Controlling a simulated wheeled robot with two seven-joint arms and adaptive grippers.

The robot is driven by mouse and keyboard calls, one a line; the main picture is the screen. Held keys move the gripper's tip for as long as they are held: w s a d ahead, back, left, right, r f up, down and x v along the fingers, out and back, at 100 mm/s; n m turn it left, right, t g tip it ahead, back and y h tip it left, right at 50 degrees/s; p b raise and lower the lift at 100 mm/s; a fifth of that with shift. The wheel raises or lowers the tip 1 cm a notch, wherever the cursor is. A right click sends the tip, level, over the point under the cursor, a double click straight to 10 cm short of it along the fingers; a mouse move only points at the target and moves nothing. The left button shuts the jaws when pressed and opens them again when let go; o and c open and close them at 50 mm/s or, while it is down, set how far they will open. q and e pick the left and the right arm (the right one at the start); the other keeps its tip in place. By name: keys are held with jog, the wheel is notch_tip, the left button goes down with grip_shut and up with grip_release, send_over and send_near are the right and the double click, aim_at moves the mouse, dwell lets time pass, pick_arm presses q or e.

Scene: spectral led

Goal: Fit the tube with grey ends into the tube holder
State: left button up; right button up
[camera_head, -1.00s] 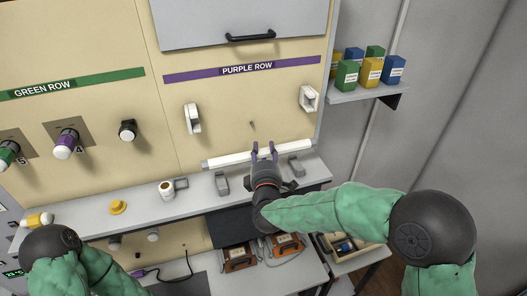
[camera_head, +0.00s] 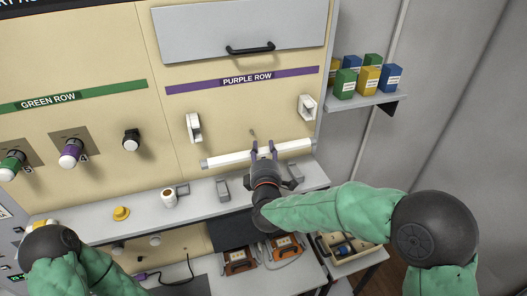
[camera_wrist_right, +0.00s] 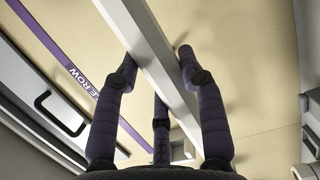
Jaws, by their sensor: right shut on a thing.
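The white tube with grey ends (camera_head: 228,157) is held roughly level, slightly higher at its right end, in front of the beige panel. My right gripper (camera_head: 263,147) is shut on it near its middle; the wrist view shows the fingers (camera_wrist_right: 158,62) on both sides of the tube (camera_wrist_right: 165,70). The tube holder is a pair of white brackets on the panel under the purple row label: a left bracket (camera_head: 194,127) and a right bracket (camera_head: 307,108). In the head view the tube lies below both brackets, apart from them. My left gripper is out of view.
A grey ledge (camera_head: 145,210) runs below, with grey blocks (camera_head: 222,188), a white roll (camera_head: 169,197) and a yellow knob (camera_head: 121,213). A side shelf (camera_head: 360,101) holds several coloured boxes at the right.

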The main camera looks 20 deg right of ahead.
jog(key=shift+r+p, duration=0.9)
jog(key=shift+r, duration=0.35)
jog(key=shift+r+p, duration=0.6)
jog(key=shift+r, duration=2.35)
jog(key=shift+o, duration=1)
grip_shut()
jog(key=shift+w, duration=0.25)
jog(key=shift+a+x, duration=0.25)
jog(key=shift+x, duration=0.9)
